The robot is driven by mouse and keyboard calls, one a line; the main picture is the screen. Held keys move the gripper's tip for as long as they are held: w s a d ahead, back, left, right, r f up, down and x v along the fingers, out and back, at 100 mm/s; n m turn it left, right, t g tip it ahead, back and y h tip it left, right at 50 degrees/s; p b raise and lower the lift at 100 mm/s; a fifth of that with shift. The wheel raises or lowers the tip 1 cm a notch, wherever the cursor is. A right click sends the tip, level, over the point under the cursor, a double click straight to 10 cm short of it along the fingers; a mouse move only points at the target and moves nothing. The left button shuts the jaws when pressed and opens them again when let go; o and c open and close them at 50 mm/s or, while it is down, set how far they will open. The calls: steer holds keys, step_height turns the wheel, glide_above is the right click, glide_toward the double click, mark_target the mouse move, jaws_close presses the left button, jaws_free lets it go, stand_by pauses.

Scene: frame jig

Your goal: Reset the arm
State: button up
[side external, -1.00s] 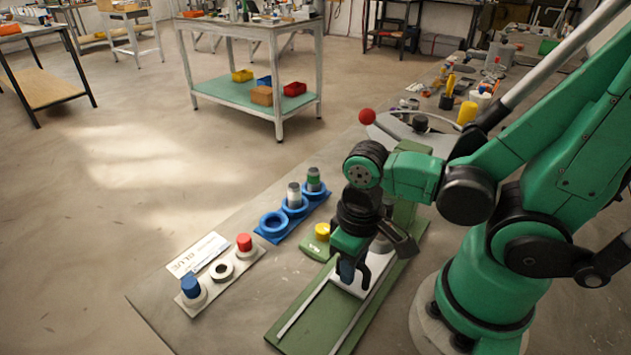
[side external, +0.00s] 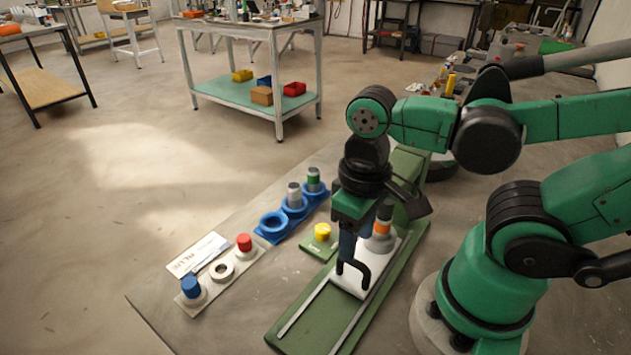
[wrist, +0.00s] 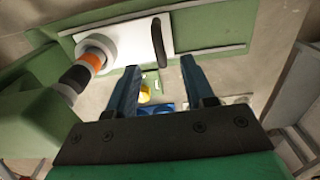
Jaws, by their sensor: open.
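My gripper (side external: 350,258) hangs fingers-down over the green jig base (side external: 290,325) in the side external view. In the wrist view, its two blue fingers (wrist: 163,88) stand apart with nothing between them. A white sliding plate (side external: 350,284) with a black handle (side external: 356,268) sits on the jig's rails, just below and behind the fingers. A grey peg with an orange band (side external: 382,231) stands on a round base on that plate. It also shows in the wrist view (wrist: 92,60), left of the fingers. Whether the fingers touch the handle cannot be told.
A white holder (side external: 212,284) carries a blue-topped piece (side external: 190,285), a ring and a red-topped piece (side external: 244,242). A yellow piece (side external: 322,231) sits on a small green plate. The table's front left is clear.

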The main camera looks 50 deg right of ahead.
steer(key=shift+r, duration=0.55)
steer(key=shift+w, duration=0.3)
steer(key=w+d+r+t, duration=0.3)
steer(key=w+t, duration=0.4)
steer(key=w, duration=0.2)
steer(key=shift+r, duration=0.25)
steer(key=shift+o, duration=0.2)
